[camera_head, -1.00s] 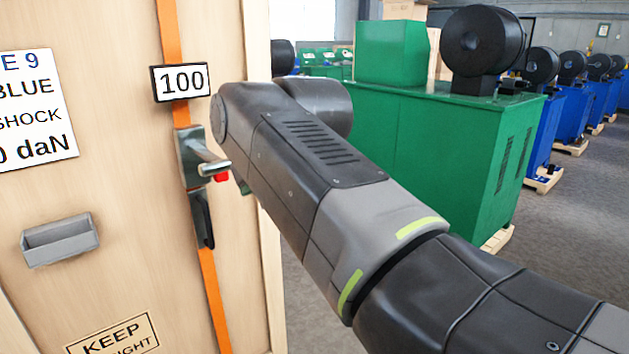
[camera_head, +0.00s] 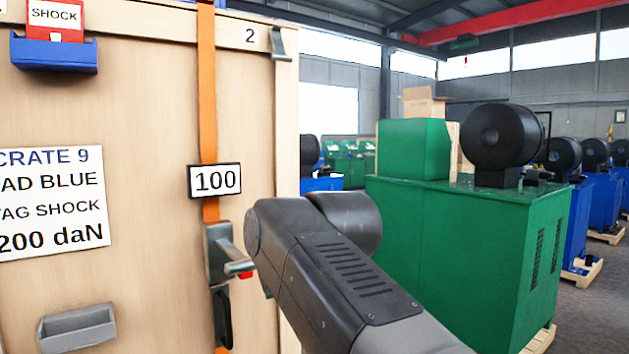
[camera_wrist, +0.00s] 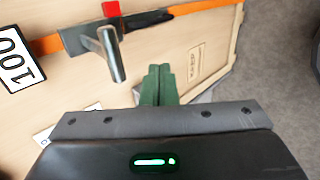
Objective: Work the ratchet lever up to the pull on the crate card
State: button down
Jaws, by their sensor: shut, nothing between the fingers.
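The ratchet lever (camera_head: 236,261) is a metal handle on a ratchet body (camera_head: 215,250), fixed on an orange strap (camera_head: 207,110) down the crate front. A small red part shows under it. In the wrist view the lever (camera_wrist: 111,57) stands out from the crate. A display (camera_head: 215,181) above the ratchet reads 100. The crate card (camera_head: 52,203) reads CRATE 9, PAD BLUE, TAG SHOCK, 200 daN, its left edge cut off. My gripper (camera_wrist: 160,72) has green fingers, shut and empty, beside the lever and apart from it. In the head view my arm hides it.
A blue holder (camera_head: 55,57) with a red SHOCK tag (camera_head: 55,18) is at the crate's upper left. A grey tray (camera_head: 76,328) sits low on the crate front. A green machine (camera_head: 465,250) stands to the right, with blue ones behind.

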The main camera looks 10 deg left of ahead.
jog(key=m+g+h+p, duration=0.2)
jog(key=m+p, duration=0.5)
jog(key=p, duration=0.2)
send_near(246, 259)
jog(key=w+a+r+m+g+h+p, duration=0.2)
jog(key=w+a+r+m+p, duration=0.1)
jog(key=r+m+p, duration=0.5)
jog(key=m+p, duration=0.2)
jog(key=m, duration=0.1)
jog(key=shift+a+h, duration=0.25)
jog(key=shift+h, duration=0.05)
jog(key=x, duration=0.9)
jog(key=shift+w+a+f, duration=0.1)
jog(key=shift+f, duration=0.3)
jog(key=shift+s+d+f, duration=0.2)
jog(key=shift+f, duration=0.4)
jog(key=shift+s+d+f, duration=0.2)
jog(key=shift+d+f, duration=0.05)
jog(key=shift+f, duration=0.35)
jog(key=shift+s+d+f, duration=0.15)
jog(key=shift+d+f, duration=0.05)
jog(key=shift+f, duration=0.4)
jog(key=shift+f, duration=0.15)
